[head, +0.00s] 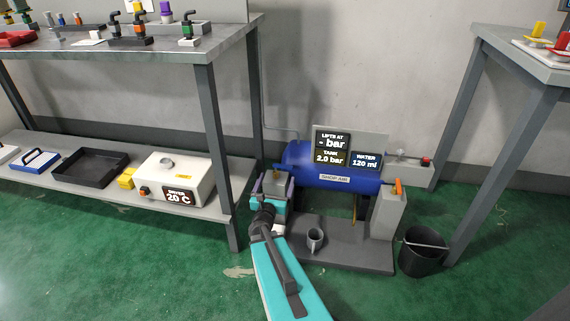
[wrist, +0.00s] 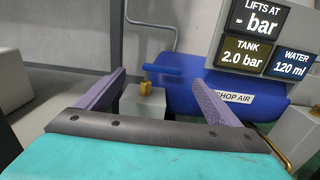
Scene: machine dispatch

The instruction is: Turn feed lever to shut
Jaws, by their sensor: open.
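A blue lever (wrist: 163,70) on a brass stem (wrist: 146,87) stands on a grey block (wrist: 143,102) at the left end of the blue tank (wrist: 190,98). Its bar lies level and points right, toward the tank. It carries no readable label, so I cannot tell if it is the feed lever. My gripper (wrist: 160,77) is open and empty, its purple fingers to either side of the lever in the wrist view, apart from it. In the head view my gripper (head: 275,180) hides most of this lever. An orange lever (head: 397,187) is on a block at the tank's right end.
Displays (head: 332,149) read "- bar", tank 2.0 bar and water 120 ml. A shelved bench (head: 232,203) stands close on the left, another table (head: 462,190) on the right.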

